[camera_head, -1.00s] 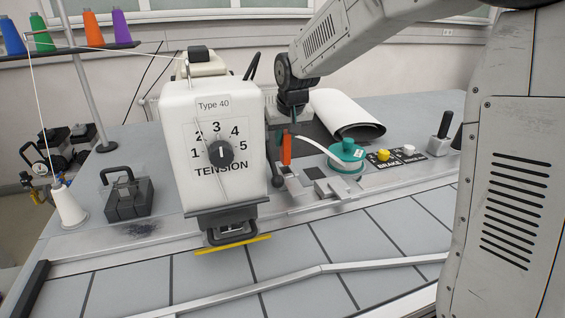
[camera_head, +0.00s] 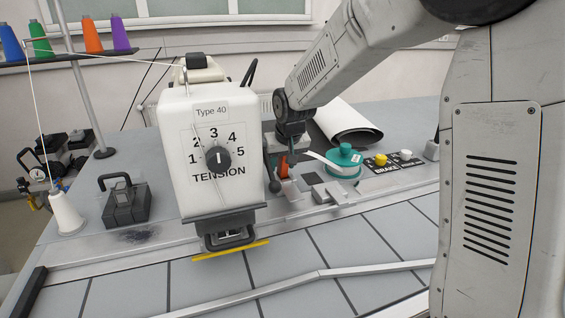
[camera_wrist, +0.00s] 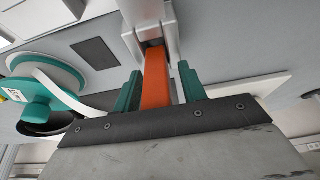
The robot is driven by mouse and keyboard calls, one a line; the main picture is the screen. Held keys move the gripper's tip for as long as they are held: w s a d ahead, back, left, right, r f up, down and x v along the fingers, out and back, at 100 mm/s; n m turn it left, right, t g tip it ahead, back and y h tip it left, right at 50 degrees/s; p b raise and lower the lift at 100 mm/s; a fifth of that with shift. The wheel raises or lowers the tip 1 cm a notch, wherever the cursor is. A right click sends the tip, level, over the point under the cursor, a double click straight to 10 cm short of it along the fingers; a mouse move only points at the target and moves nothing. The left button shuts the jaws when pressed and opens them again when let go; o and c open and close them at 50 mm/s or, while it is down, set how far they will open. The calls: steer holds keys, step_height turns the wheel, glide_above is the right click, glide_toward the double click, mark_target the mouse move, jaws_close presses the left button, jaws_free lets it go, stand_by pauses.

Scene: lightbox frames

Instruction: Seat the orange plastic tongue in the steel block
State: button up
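The orange tongue (camera_wrist: 155,82) stands between the two teal fingers of my gripper (camera_wrist: 160,80) in the wrist view. Its far end is at the mouth of the slot in the steel block (camera_wrist: 137,46); how deep it sits is hidden. A gap shows between the tongue and the right finger, while the left finger is very close to it, so the fingers look parted around it. In the head view my gripper (camera_head: 286,160) points down at the block (camera_head: 290,189), and the tongue (camera_head: 283,167) shows upright, partly covered by the fingers.
The white tension box (camera_head: 212,135) stands close left of my gripper. A teal spool with a white strip (camera_head: 344,158) lies just right, beside a panel (camera_head: 392,164) with yellow and white buttons. A white roll (camera_head: 347,122) lies behind. The tiled front surface is mostly open.

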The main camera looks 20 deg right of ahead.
mark_target(288, 181)
steer(key=shift+f, duration=0.1)
steer(key=v, duration=1.1)
steer(key=shift+o, duration=0.4)
steer(key=shift+r, duration=0.3)
steer(key=f, duration=0.1)
steer(key=w+f+g, duration=0.1)
steer(key=f+g, duration=0.1)
steer(key=shift+w, duration=0.3)
steer(key=shift+s+g, duration=0.2)
steer(key=shift+g, duration=1)
steer(key=f, duration=0.4)
steer(key=s+f, duration=0.1)
steer(key=f, duration=0.2)
steer(key=shift+s+f, duration=0.1)
jaws_close()
